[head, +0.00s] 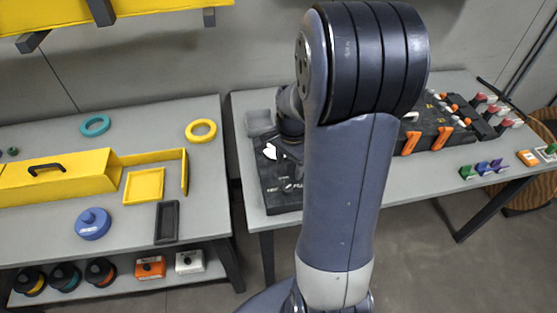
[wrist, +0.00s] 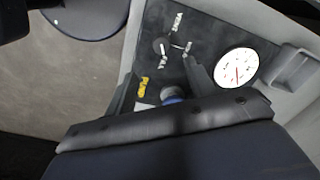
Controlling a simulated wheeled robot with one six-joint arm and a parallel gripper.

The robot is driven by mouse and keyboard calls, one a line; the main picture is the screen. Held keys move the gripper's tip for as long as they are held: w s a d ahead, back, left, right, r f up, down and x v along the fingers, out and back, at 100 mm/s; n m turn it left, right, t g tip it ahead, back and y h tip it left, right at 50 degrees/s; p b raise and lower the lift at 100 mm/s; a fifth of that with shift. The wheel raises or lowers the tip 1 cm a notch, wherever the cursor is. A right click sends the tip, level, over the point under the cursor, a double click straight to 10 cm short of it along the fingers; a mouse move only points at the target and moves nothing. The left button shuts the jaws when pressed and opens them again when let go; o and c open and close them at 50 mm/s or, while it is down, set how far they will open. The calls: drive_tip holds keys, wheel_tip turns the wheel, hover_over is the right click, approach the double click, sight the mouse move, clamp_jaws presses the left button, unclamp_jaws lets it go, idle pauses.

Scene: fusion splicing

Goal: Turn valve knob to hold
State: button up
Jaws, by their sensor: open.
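A thin light mark shows at the knob's right side. My gripper (wrist: 160,86) is open, its dark fingers apart over the panel, below the knob in the picture. Nothing shows held between them. In the head view the dark panel (head: 284,198) lies on the right table, and my arm hides the knob and most of my gripper.
A round white gauge (wrist: 236,67) sits right of the knob. A yellow label (wrist: 143,87) and a blue round part (wrist: 172,94) lie below it. A grey bin (head: 261,122) stands behind the panel. Orange-handled devices (head: 411,143) stand further right.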

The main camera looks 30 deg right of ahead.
sight(288, 187)
drive_tip(key=f, duration=1)
drive_tip(key=shift+w+f+p, duration=0.3)
drive_tip(key=shift+f, duration=0.05)
drive_tip(key=c, duration=1)
drive_tip(key=shift+n+b, duration=0.3)
drive_tip(key=n+b, duration=0.2)
drive_tip(key=n, duration=0.2)
drive_tip(key=shift+f+n+b, duration=0.1)
drive_tip(key=shift+n+b, duration=0.2)
drive_tip(key=n+b, duration=0.2)
drive_tip(key=n, duration=0.4)
drive_tip(key=shift+n, duration=0.3)
